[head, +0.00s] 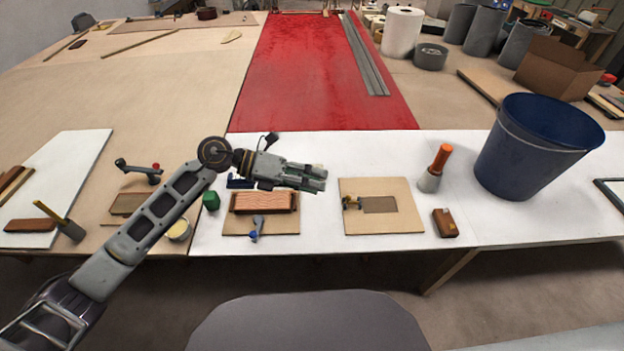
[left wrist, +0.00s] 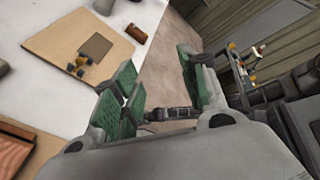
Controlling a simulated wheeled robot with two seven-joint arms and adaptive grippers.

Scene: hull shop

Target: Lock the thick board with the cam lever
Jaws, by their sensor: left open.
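The thick reddish board (head: 265,202) lies on a plywood base (head: 288,226) in the head view. The board's end also shows at the lower left of the left wrist view (left wrist: 12,153). A blue-grey cam lever (head: 257,227) sits at the board's front side, its handle pointing to the table's front edge. I cannot tell whether it presses on the board. My left gripper (head: 318,178) is open and empty, above and to the right of the board's far side. Its green-padded fingers show in the left wrist view (left wrist: 160,88). My right gripper is out of view.
A second plywood base (head: 410,222) with a dark patch and small brass-coloured clamp (head: 352,203) stands to the right. A brown block (head: 445,222), orange-handled tool (head: 437,165) and blue bucket (head: 525,155) are farther right.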

